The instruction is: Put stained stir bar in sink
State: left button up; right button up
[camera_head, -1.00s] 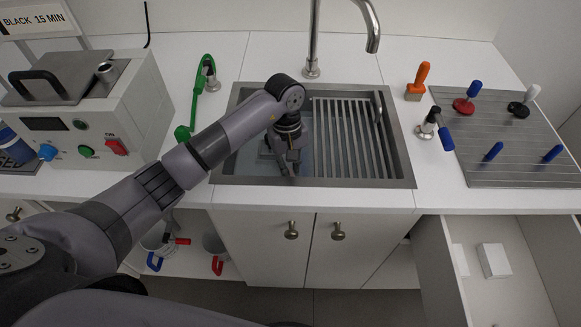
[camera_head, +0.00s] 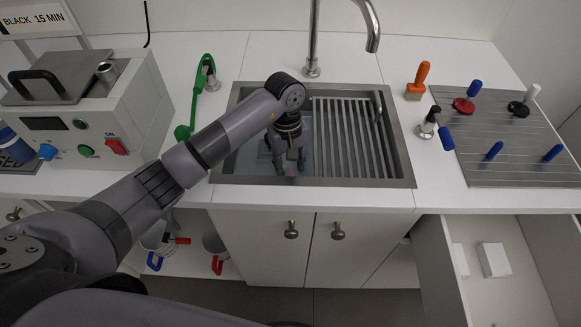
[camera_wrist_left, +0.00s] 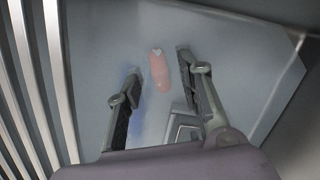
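The sink (camera_head: 398,150) is a grey metal basin in the counter, seen in the head view. My left gripper (camera_head: 290,172) reaches down into its left part. In the left wrist view the two fingers of the left gripper (camera_wrist_left: 158,78) are spread apart. A small pinkish bar with a pale tip, seemingly the stained stir bar (camera_wrist_left: 159,72), lies on the sink floor (camera_wrist_left: 235,60) between the fingertips, apart from both. The bar cannot be made out in the head view. My right gripper is not in view.
A slatted rack (camera_head: 345,140) covers the sink's right part. A faucet (camera_head: 313,45) stands behind. A square metal fitting (camera_wrist_left: 184,127) is near the gripper.

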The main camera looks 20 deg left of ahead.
aim_at(288, 168)
pick_arm(q)
notch_tip(288, 168, up, 12)
jog(key=w+a+b, duration=0.1)
jog(key=b, duration=0.1)
jog(key=shift+w, duration=0.25)
jog(key=shift+f, duration=0.1)
